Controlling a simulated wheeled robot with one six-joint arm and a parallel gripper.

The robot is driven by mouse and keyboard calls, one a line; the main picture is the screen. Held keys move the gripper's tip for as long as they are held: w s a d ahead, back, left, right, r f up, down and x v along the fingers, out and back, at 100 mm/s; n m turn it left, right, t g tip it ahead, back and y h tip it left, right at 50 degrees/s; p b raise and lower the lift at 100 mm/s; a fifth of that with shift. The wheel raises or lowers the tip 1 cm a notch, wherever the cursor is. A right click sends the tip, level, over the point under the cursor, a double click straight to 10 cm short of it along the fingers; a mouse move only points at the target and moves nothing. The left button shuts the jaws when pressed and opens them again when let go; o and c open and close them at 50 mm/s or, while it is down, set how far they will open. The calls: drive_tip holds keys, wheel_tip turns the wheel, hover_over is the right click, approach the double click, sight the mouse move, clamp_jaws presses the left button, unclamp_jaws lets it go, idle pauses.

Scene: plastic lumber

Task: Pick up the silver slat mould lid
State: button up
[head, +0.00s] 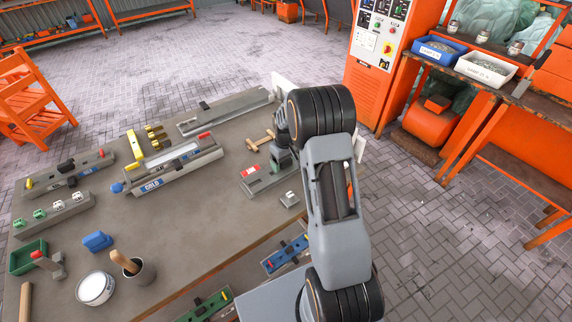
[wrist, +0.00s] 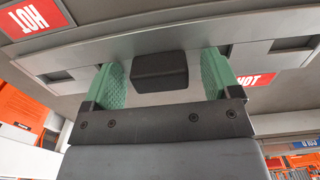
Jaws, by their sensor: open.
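The silver slat mould lid (wrist: 215,41) lies as a long pale metal bar across the top of the wrist view. It has a dark block-shaped knob (wrist: 159,69) at its middle. My gripper (wrist: 160,82) is open, with one green ribbed finger on each side of the knob. I see a gap between the knob and each finger. In the head view my gripper (head: 282,160) is low over the grey mould with a red label (head: 251,171). My arm hides much of that mould and the lid there.
Red HOT labels (wrist: 257,79) flank the lid. On the table (head: 190,215), a mould with a blue COLD label (head: 152,186) and a long grey mould (head: 226,112) stand to the left and behind.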

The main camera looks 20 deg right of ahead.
drive_tip(key=c, duration=1.4)
